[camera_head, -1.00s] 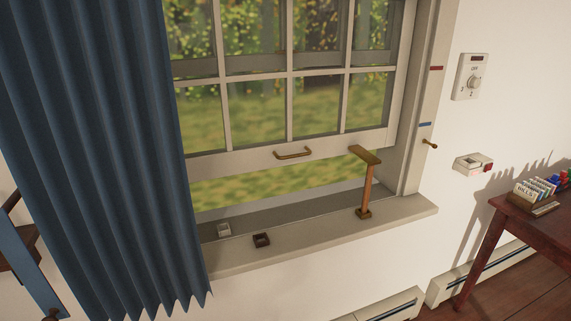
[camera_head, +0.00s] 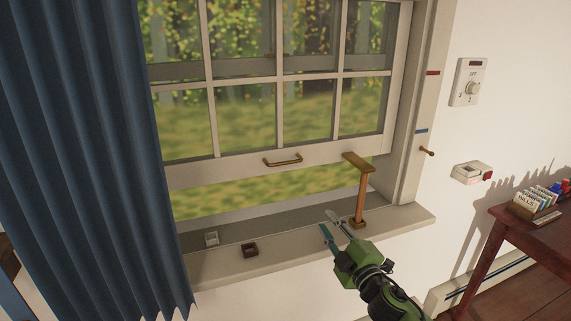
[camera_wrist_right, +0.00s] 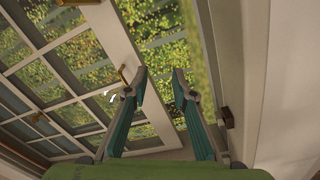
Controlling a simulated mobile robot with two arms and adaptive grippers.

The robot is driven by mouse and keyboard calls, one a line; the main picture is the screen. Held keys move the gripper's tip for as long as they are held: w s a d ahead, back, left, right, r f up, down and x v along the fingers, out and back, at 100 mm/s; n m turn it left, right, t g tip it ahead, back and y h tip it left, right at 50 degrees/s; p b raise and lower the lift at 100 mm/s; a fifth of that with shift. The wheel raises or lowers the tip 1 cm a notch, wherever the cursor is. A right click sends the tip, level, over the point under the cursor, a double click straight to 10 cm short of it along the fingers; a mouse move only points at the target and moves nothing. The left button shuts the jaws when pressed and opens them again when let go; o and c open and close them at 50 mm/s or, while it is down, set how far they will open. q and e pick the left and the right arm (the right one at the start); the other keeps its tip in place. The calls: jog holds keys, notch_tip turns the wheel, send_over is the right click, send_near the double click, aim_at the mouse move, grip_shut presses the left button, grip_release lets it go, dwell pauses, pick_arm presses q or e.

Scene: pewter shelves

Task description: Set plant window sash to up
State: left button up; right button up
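The window sash (camera_head: 225,172) is a white paned frame, partly raised, with a gap between its bottom rail and the sill. A brass handle (camera_head: 283,161) is on the bottom rail and also shows in the right wrist view (camera_wrist_right: 124,76). A wooden T-shaped prop (camera_head: 361,192) stands on the sill at the right, its top near the rail; I cannot tell whether they touch. My right gripper (camera_head: 329,222) is open and empty, in front of the sill, below the handle and left of the prop's foot. Its parted fingers show in the wrist view (camera_wrist_right: 160,82). My left gripper is out of view.
A blue curtain (camera_head: 90,160) hangs at the left. A peg (camera_head: 427,151) juts from the right frame, near red and blue marks. A table (camera_head: 520,225) stands right.

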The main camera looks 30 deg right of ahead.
aim_at(286, 163)
jog(key=w+r+n+t+y, duration=0.2)
jog(key=w+r+n+y, duration=0.1)
jog(key=r+n+y, duration=0.65)
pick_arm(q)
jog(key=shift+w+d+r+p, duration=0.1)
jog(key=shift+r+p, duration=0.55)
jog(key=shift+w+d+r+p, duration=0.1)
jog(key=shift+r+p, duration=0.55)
pick_arm(e)
jog(key=shift+n+h, duration=0.55)
jog(key=shift+h, duration=0.4)
jog(key=shift+a+x, duration=0.15)
jog(key=shift+x, duration=2.15)
jog(key=shift+a+x, duration=0.15)
jog(key=shift+x, duration=2.1)
jog(key=shift+a+x, duration=0.15)
jog(key=shift+x, duration=2.15)
jog(key=shift+s+r, duration=0.1)
jog(key=shift+r, duration=0.05)
grip_shut()
